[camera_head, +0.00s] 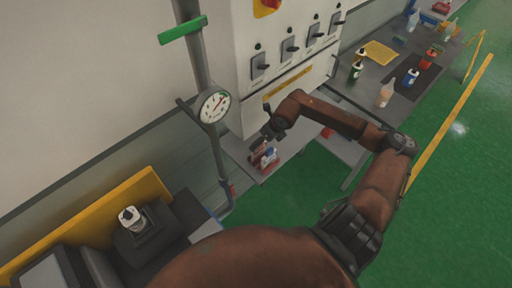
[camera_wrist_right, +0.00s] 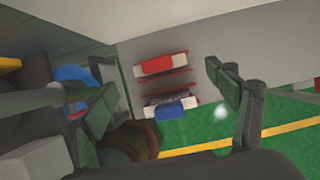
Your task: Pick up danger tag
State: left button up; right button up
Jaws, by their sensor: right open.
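A small red and white cluster (camera_head: 264,157), which looks like the danger tags, sits on the grey shelf below the electrical cabinet. In the right wrist view a red and white tag (camera_wrist_right: 162,65) lies at the top of a stack of red strips, with a blue and white piece (camera_wrist_right: 172,111) below. My right gripper (camera_head: 267,138) is just above the cluster, and in the wrist view its spread fingers (camera_wrist_right: 165,95) stand on either side of the tags with nothing between them. It is apart from the tags as far as I can tell. My left gripper is out of view.
The switch cabinet (camera_head: 300,75) rises behind the shelf (camera_head: 287,151). A gauge (camera_head: 214,106) on a pipe stands left of my right gripper. A workbench with several bottles (camera_head: 386,93) is at the right. Green floor (camera_head: 285,200) lies open in front.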

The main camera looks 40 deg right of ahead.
aim_at(260, 147)
jog(key=x, duration=0.2)
jog(key=p+x, duration=0.1)
jog(key=x, duration=0.1)
jog(key=p+x, duration=0.1)
jog(key=x, duration=0.1)
jog(key=shift+s+f, duration=0.1)
jog(key=shift+s, duration=0.15)
jog(key=shift+w+f, duration=0.1)
jog(key=shift+f, duration=0.35)
jog(key=c, duration=0.8)
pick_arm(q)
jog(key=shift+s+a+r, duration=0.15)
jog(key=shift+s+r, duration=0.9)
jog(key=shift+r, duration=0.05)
pick_arm(e)
jog(key=c, duration=0.5)
